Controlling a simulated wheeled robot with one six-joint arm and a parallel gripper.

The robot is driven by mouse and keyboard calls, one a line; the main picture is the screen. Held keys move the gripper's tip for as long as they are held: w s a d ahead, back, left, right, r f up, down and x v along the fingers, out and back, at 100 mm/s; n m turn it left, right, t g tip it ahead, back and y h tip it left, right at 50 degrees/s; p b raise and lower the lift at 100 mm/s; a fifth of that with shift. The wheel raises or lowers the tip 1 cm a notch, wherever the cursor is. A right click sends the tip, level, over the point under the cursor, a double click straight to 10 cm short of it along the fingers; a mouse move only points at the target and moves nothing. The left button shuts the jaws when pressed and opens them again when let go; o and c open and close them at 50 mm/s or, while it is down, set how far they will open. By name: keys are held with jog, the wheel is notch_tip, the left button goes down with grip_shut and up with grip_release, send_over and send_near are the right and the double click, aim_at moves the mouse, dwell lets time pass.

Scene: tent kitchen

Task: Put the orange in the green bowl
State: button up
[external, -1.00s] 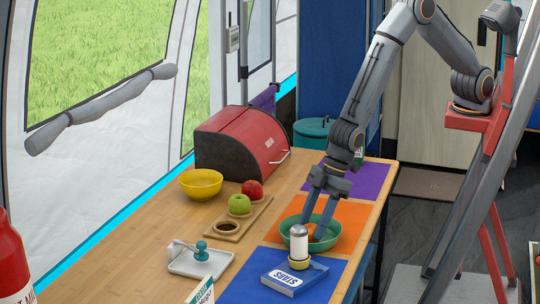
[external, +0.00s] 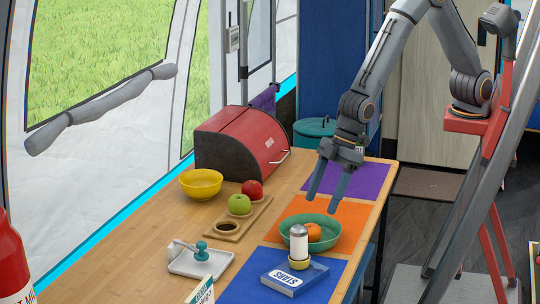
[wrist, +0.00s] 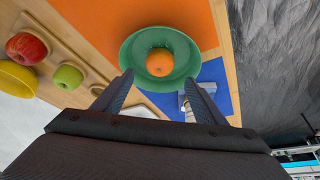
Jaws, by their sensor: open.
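The orange (external: 313,231) lies inside the green bowl (external: 328,243), which stands on the orange mat. In the wrist view the orange (wrist: 160,62) rests in the middle of the green bowl (wrist: 185,48). My gripper (external: 327,196) is open and empty, above the bowl and apart from the orange. In the wrist view its two fingers (wrist: 160,90) are spread, with nothing between them.
A wooden holder (external: 229,228) bears a green apple (external: 240,205) and a red apple (external: 252,189). A yellow bowl (external: 201,184) and a red bread bin (external: 243,145) stand farther back.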

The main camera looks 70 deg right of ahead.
jog(key=shift+v, duration=2.2)
jog(key=w+d+m+h, duration=0.1)
jog(key=w+d+m, duration=0.2)
jog(key=d, duration=1.1)
jog(key=w+d+m+h, duration=0.2)
jog(key=w+d, duration=0.2)
jog(key=d, duration=1)
jog(key=s+d+m+g, duration=0.1)
jog(key=s+d+m, duration=0.1)
jog(key=s+d, duration=0.2)
jog(key=s+d+m, duration=0.1)
jog(key=s+d, duration=0.2)
jog(key=d, duration=0.8)
jog(key=s+d+m+g, duration=0.1)
jog(key=s+d, duration=0.3)
jog(key=d, duration=0.4)
jog(key=shift+s+d+r+m+g+h, duration=0.2)
jog(key=shift+s+r+m+g+h, duration=0.15)
jog(key=shift+m, duration=0.45)
